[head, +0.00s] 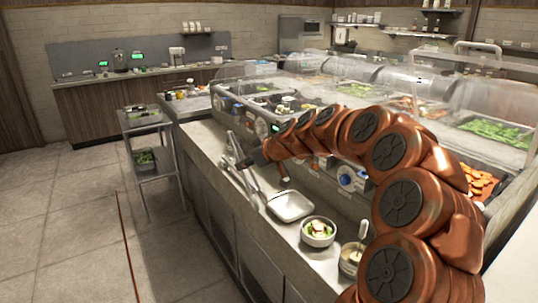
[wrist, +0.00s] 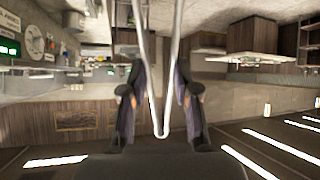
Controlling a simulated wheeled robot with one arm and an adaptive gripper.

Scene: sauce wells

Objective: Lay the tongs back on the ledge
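The metal tongs (wrist: 161,132) show in the wrist view as a narrow V between the two dark fingers of my gripper (wrist: 160,105). I cannot tell whether the tongs touch the ledge.
A steel tray (head: 290,219) lies on the ledge right of my gripper. Beyond it stand a bowl of food (head: 318,241) and a pot with a utensil (head: 350,263). The glass-covered wells (head: 390,85) run behind. A small cart (head: 145,165) stands left.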

